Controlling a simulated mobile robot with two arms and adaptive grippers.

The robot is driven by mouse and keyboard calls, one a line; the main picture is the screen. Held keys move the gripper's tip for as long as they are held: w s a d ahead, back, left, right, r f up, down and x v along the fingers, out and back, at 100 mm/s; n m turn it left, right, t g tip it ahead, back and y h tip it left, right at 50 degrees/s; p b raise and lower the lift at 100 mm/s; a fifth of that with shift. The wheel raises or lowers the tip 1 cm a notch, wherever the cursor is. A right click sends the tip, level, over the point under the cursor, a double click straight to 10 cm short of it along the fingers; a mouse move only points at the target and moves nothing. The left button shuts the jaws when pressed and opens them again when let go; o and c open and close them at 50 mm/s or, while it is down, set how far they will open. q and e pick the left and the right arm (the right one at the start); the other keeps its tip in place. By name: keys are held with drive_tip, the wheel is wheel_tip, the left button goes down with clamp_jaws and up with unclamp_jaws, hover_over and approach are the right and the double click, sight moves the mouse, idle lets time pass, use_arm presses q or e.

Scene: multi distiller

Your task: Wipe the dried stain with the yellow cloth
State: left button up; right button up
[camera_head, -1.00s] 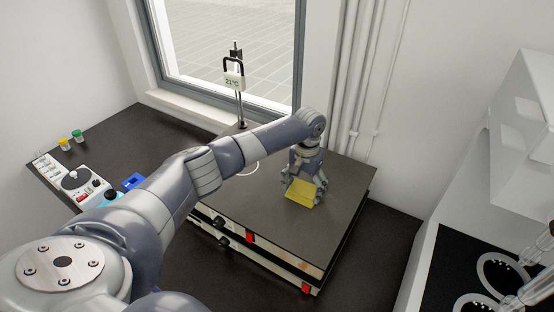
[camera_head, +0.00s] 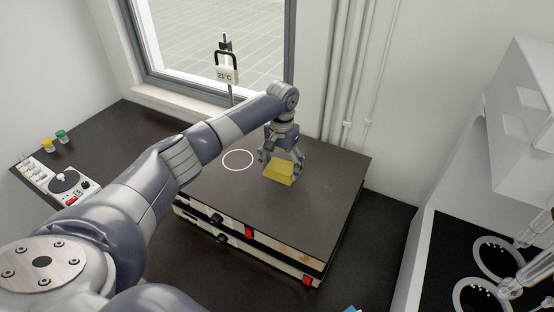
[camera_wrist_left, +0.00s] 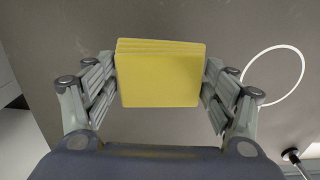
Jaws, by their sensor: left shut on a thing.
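My left gripper (camera_head: 280,167) is shut on the yellow cloth (camera_head: 278,174), a thick folded block. It holds the cloth over the dark flat top of the large box-shaped device (camera_head: 318,205). In the left wrist view the cloth (camera_wrist_left: 160,78) sits squarely between the fingers (camera_wrist_left: 160,95). I cannot tell whether the cloth touches the surface. I cannot make out a dried stain in either view. My right gripper is not in view.
A white ring (camera_head: 238,150) marks the top, left of the cloth. A stand with a 21°C display (camera_head: 227,74) rises behind. A small white device (camera_head: 65,183) and jars (camera_head: 55,141) are at left. Glassware (camera_head: 500,262) is at right. The top's right part is clear.

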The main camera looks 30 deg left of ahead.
use_arm(q)
drive_tip(key=shift+d+r, duration=0.25)
drive_tip(key=shift+r, duration=0.8)
drive_tip(key=shift+w+a+r, duration=0.1)
drive_tip(key=shift+a+r, duration=0.05)
drive_tip(key=shift+r, duration=0.45)
drive_tip(key=shift+a+r, duration=0.1)
drive_tip(key=shift+r, duration=0.5)
drive_tip(key=shift+d+r, duration=0.2)
drive_tip(key=shift+r, duration=0.05)
drive_tip(key=shift+f, duration=0.1)
drive_tip(key=shift+a, duration=0.1)
